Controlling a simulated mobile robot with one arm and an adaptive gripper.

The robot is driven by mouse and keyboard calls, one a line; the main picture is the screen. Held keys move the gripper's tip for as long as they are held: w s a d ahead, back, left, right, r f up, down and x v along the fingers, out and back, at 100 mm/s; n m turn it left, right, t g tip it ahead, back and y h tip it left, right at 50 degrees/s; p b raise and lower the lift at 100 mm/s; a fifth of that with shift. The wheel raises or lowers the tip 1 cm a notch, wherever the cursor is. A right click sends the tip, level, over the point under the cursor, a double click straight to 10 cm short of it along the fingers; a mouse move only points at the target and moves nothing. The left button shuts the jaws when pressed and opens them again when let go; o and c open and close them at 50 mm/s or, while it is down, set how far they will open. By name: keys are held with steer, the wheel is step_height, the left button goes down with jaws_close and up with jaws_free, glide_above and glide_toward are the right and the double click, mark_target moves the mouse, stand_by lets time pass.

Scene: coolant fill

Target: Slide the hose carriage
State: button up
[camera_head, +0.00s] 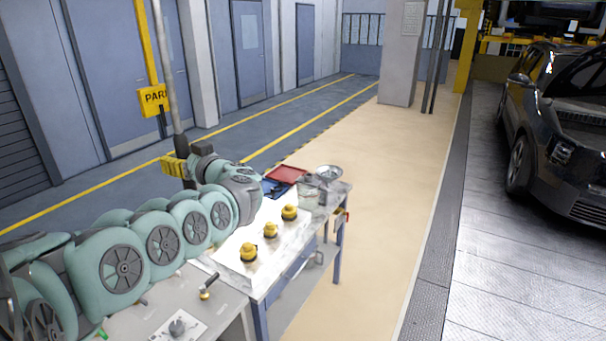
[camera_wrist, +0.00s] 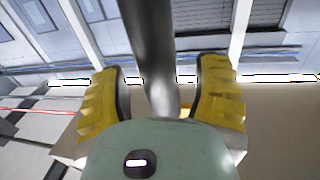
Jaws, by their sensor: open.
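A grey hose (camera_head: 172,70) hangs down from the top of the picture at the left, and its lower end is hidden by my arm. In the wrist view the hose (camera_wrist: 150,50) runs down between my finger pads and bends near the palm. My gripper (camera_head: 174,166) is open with its yellow pads on either side of the hose. In the wrist view a gap shows between each pad of my gripper (camera_wrist: 163,82) and the hose. A yellow block lettered "PAR" (camera_head: 153,100) hangs on a yellow post beside the hose. I cannot tell which part is the carriage.
A dark car (camera_head: 560,130) stands at the right. The beige floor (camera_head: 370,220) between is clear.

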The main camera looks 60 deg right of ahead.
steer(key=shift+s+a+f, duration=0.1)
steer(key=shift+s+a, duration=0.1)
steer(key=shift+s, duration=0.4)
steer(key=s, duration=1.1)
steer(key=shift+a, duration=0.25)
steer(key=shift+w, duration=0.1)
